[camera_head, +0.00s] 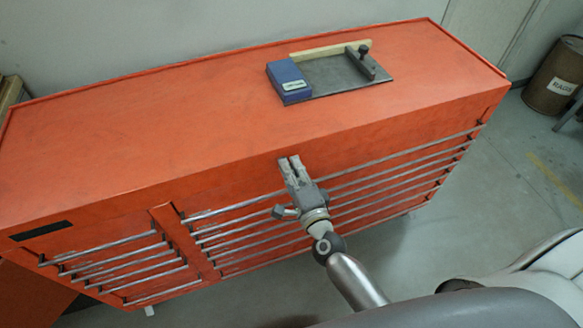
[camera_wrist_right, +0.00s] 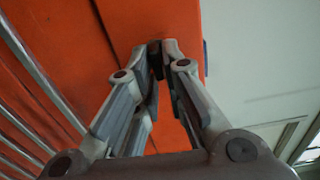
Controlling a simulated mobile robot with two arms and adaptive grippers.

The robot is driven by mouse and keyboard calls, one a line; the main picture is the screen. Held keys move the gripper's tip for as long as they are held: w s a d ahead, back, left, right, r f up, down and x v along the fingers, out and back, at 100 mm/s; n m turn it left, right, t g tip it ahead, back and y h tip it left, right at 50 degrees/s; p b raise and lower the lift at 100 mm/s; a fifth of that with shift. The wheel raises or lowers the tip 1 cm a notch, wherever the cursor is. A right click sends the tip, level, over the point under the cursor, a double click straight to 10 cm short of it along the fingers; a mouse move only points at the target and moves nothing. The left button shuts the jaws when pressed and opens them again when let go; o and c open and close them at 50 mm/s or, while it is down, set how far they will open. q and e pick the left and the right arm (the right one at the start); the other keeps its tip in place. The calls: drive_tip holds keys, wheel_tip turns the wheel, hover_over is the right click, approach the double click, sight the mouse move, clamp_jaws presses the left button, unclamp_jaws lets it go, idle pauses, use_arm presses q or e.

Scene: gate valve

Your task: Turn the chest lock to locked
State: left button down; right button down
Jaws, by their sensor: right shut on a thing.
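The orange tool chest (camera_head: 150,125) stands against the wall, with its top and drawer front in the head view; its front also fills much of the wrist view (camera_wrist_right: 65,45). My right gripper (camera_head: 290,161) reaches the upper front face, just below the top edge and above the drawers. In the right wrist view its fingertips (camera_wrist_right: 162,46) are closed together on a small dark piece, the chest lock (camera_wrist_right: 156,66), at the orange face. The fingers hide most of the lock, so I cannot tell its turned position. My left gripper is not in view.
On the chest top lie a blue box (camera_head: 288,82) and a grey plate with a dark clamp-like bar (camera_head: 367,65). Long metal drawer handles (camera_head: 400,165) run across the front below my gripper. A brown drum (camera_head: 553,78) stands at the far right.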

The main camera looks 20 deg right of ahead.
drive_tip(key=c, duration=1.6)
unclamp_jaws()
drive_tip(key=shift+s, duration=0.1)
drive_tip(key=s, duration=1.2)
drive_tip(key=shift+d, duration=0.2)
drive_tip(key=shift+w, duration=0.1)
